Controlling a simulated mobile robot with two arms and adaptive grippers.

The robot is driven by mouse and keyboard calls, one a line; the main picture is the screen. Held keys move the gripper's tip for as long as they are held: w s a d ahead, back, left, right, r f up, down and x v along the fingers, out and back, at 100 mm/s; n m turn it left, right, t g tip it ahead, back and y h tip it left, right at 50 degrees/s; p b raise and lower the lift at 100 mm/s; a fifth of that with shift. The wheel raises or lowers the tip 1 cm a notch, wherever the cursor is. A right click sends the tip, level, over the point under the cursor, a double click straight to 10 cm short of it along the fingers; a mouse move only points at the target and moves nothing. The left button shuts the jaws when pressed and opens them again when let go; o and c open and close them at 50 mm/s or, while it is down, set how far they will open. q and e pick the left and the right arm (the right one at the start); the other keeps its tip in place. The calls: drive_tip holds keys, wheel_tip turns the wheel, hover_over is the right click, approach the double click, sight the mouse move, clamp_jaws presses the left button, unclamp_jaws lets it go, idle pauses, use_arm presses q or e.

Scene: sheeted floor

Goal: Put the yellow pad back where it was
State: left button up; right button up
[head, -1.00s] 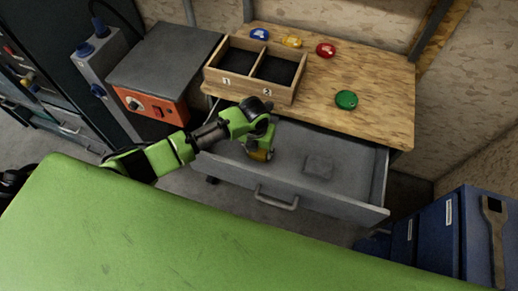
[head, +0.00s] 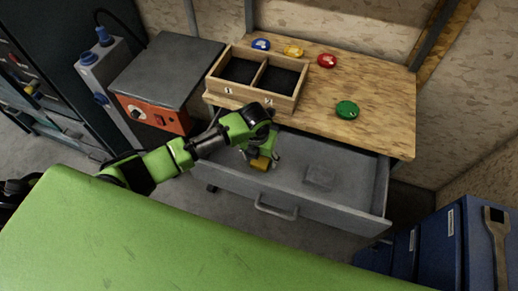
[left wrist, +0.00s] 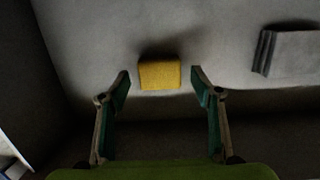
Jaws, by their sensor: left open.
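The yellow pad (head: 260,164) lies on the floor of the open drawer (head: 340,205), toward its left side. In the left wrist view the yellow pad (left wrist: 160,75) sits ahead of and centred between the two fingertips. My left gripper (head: 262,156) is inside the drawer just above the pad. In the left wrist view the left gripper (left wrist: 160,88) has its fingers spread wide, with nothing between them but a gap before the pad. My right gripper is not in view.
A grey block (head: 319,177) lies in the drawer to the right; it also shows in the left wrist view (left wrist: 288,52). On the wooden top stand a two-compartment box (head: 235,94) and blue, yellow, red and green (head: 347,109) round pieces.

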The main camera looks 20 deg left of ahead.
sight(258, 166)
use_arm(q)
wheel_tip(258, 166, up, 10)
drive_tip(key=s, duration=0.1)
drive_tip(key=shift+s, duration=0.3)
drive_tip(key=shift+r, duration=0.1)
